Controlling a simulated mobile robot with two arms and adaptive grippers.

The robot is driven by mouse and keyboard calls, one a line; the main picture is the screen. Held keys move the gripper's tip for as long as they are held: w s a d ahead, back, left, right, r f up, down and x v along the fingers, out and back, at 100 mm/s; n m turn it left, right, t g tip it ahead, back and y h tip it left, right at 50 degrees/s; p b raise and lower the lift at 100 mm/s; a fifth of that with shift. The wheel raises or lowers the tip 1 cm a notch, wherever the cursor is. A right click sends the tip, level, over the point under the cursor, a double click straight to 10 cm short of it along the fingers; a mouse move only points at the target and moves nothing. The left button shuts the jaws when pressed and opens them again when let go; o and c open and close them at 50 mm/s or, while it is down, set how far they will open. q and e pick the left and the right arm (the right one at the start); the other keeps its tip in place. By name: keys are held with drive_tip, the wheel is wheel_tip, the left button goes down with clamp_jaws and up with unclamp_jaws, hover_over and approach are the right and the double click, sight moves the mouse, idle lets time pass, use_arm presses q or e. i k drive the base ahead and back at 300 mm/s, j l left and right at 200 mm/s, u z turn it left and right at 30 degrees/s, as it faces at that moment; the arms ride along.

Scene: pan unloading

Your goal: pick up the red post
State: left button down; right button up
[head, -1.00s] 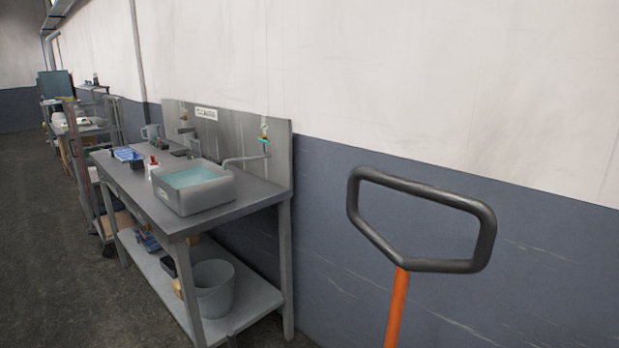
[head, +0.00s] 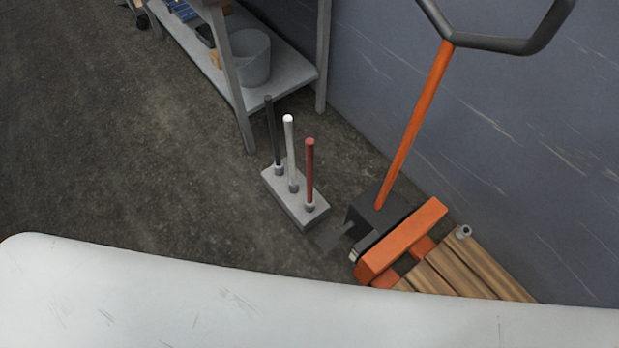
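The red post (head: 310,172) stands upright in a grey socket at the near right end of a light grey block (head: 282,201) on the floor. A white post (head: 290,150) stands in the middle of the block and a black post (head: 272,132) at its far left end. All three posts are apart from each other. Neither of my grippers shows in the head view.
An orange pallet jack (head: 402,240) with a black handle stands right of the block, beside wooden slats (head: 455,272). A workbench with a bucket (head: 250,58) on its lower shelf is behind. A pale surface (head: 150,295) fills the front. Floor at left is clear.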

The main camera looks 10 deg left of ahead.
sight(310, 142)
drive_tip(key=z, duration=2.55)
drive_tip(key=u, duration=2.8)
drive_tip(key=z, duration=0.25)
drive_tip(key=i+j+z, duration=0.1)
drive_tip(key=j+z, duration=0.2)
drive_tip(key=i+j+z, duration=0.1)
drive_tip(key=j+z, duration=0.15)
drive_tip(key=j, duration=0.15)
drive_tip(key=j+z, duration=0.3)
drive_tip(key=i+j, duration=0.05)
drive_tip(key=j, duration=0.05)
